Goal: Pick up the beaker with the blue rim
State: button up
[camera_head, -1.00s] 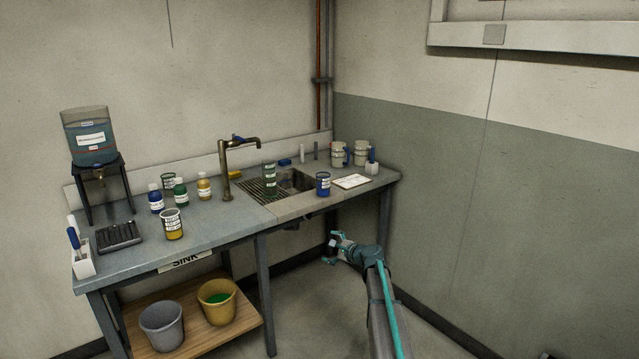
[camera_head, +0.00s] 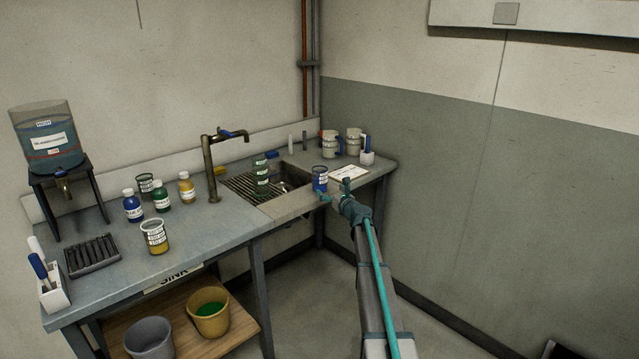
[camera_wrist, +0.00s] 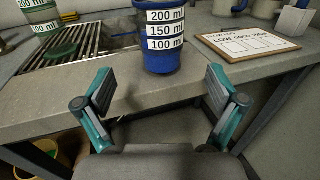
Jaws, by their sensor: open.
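A beaker holding something blue (camera_head: 320,180) stands upright on the bench near its front edge, right of the sink. In the wrist view this beaker (camera_wrist: 163,45) shows white volume labels; its top is cut off by the picture edge, and the rim colour is too small to tell in the head view. My gripper (camera_head: 336,192) is open and empty, just in front of it at the bench edge. In the wrist view the fingers of my gripper (camera_wrist: 158,95) are spread wide, with the beaker ahead between their lines, apart from both.
A clipboard (camera_wrist: 245,42) lies right of the beaker. The sink grate (camera_head: 245,189) with a green beaker (camera_head: 261,174) is on the left. Mugs (camera_head: 331,145) stand behind. A beaker with yellow contents (camera_head: 155,238) stands farther left. Floor in front is clear.

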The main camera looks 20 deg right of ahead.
aim_at(323, 184)
jog(key=w, duration=0.4)
jog(key=shift+w+a+p, duration=0.15)
jog(key=shift+w+p, duration=0.15)
jog(key=shift+w, duration=0.1)
jog(key=w+p, duration=0.1)
jog(key=w, duration=0.4)
jog(key=shift+f, duration=0.15)
jog(key=shift+s+a, duration=0.1)
jog(key=c, duration=1.4)
jog(key=shift+r, duration=0.25)
